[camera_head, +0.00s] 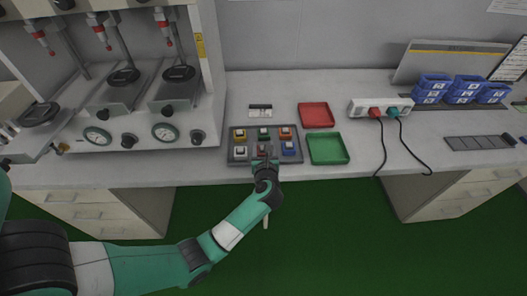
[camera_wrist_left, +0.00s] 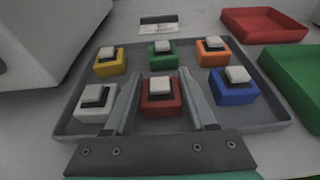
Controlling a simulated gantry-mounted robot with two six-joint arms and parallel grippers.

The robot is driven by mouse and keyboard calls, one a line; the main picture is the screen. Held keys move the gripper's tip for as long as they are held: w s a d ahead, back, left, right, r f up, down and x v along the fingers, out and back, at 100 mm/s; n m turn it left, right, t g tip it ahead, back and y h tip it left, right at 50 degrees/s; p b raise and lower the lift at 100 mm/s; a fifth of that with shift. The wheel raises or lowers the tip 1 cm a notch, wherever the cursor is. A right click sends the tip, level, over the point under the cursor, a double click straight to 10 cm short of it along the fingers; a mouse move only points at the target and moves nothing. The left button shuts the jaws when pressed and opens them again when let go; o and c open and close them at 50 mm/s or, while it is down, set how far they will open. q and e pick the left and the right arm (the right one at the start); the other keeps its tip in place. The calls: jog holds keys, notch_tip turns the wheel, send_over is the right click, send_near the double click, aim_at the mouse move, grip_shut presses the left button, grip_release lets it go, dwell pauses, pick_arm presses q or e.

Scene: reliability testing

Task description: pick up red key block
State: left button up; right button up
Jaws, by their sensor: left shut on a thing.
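The red key block (camera_wrist_left: 160,110) has a white key cap on a dark switch. It is in the middle of the near row on the grey tray (camera_wrist_left: 100,57). My left gripper (camera_wrist_left: 159,84) reaches over the tray from the front, one finger on each side of the red block, and is shut on it. The block looks level with its neighbours; I cannot tell whether it is clear of the tray. In the head view my left gripper (camera_head: 266,156) largely hides it. My right gripper is not in view.
A white-grey block (camera_wrist_left: 95,100) and a blue block (camera_wrist_left: 233,90) flank the red one. Yellow (camera_wrist_left: 110,65), green (camera_wrist_left: 163,58) and orange (camera_wrist_left: 212,53) blocks stand behind. Red (camera_head: 316,115) and green (camera_head: 328,149) trays lie to the right, near a power strip (camera_head: 380,107).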

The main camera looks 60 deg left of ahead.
pick_arm(q)
grip_shut()
jog(key=shift+r+p, duration=0.55)
jog(key=shift+r, duration=0.05)
notch_tip(320, 180, up, 3)
jog(key=p, duration=0.2)
jog(key=shift+d+p, duration=0.1)
jog(key=shift+p, duration=0.25)
jog(key=s+d+r+p, duration=0.7)
jog(key=s+d+r, duration=0.2)
jog(key=s, duration=0.1)
jog(key=shift+d, duration=0.25)
